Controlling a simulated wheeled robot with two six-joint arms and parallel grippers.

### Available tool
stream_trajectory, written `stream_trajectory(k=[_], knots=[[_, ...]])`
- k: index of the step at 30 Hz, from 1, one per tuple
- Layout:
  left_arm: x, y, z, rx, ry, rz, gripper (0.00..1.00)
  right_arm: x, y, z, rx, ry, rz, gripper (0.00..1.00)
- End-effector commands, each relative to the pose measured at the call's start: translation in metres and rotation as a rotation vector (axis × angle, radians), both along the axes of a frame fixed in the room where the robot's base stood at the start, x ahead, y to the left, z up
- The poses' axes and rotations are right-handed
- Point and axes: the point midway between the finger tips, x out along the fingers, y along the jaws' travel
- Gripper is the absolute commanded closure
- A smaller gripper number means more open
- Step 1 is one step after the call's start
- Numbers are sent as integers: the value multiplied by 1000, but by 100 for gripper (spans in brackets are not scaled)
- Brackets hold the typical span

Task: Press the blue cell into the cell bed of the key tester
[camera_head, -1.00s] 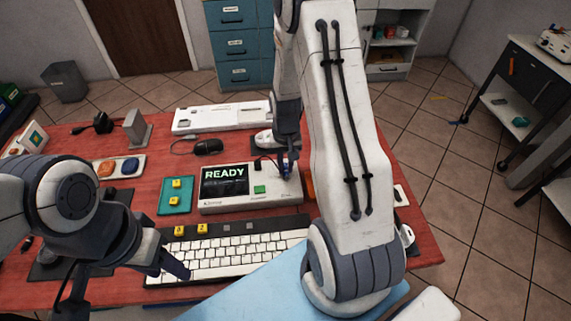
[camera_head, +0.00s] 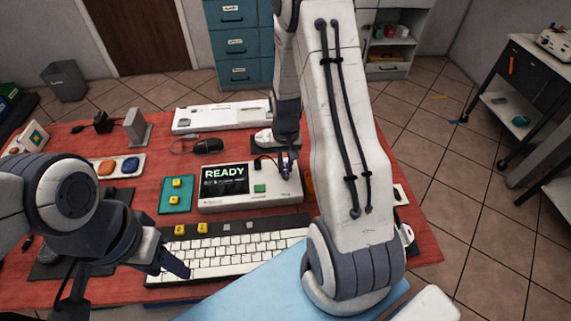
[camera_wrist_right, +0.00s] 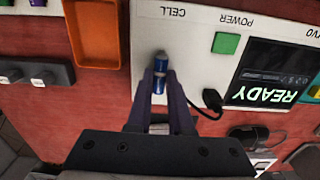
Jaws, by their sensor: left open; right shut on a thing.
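The key tester (camera_head: 235,203) is a white box with a lit READY screen and a green POWER button; it also shows upside down in the right wrist view (camera_wrist_right: 195,50). My right gripper (camera_wrist_right: 160,80) is shut on the blue cell (camera_wrist_right: 160,63), which points toward the tester's CELL area. The gripper hides most of the bed, and I cannot tell whether the cell touches it. In the head view, my right gripper (camera_head: 286,168) is over the tester's right end. My left gripper (camera_head: 178,268) is open and empty over the left end of the keyboard.
The white keyboard (camera_head: 235,257) with yellow keys lies in front of the tester. A teal pad (camera_head: 176,203) with yellow keys is left of it. An orange tray (camera_wrist_right: 96,35) sits beside the tester's CELL end. A black cable plug (camera_wrist_right: 211,98) lies near the tester's edge.

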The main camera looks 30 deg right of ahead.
Motion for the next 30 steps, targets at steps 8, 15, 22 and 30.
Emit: stream_trajectory(k=[8, 15, 22, 30], knots=[[0, 0, -3, 0, 0, 0, 50, 0, 0, -4, 0, 0, 0, 100], [0, 0, -5, 0, 0, 0, 50, 0, 0, -7, 0, 0, 0, 100], [0, 0, -6, 0, 0, 0, 50, 0, 0, -8, 0, 0, 0, 100], [0, 0, -6, 0, 0, 0, 50, 0, 0, -8, 0, 0, 0, 69]])
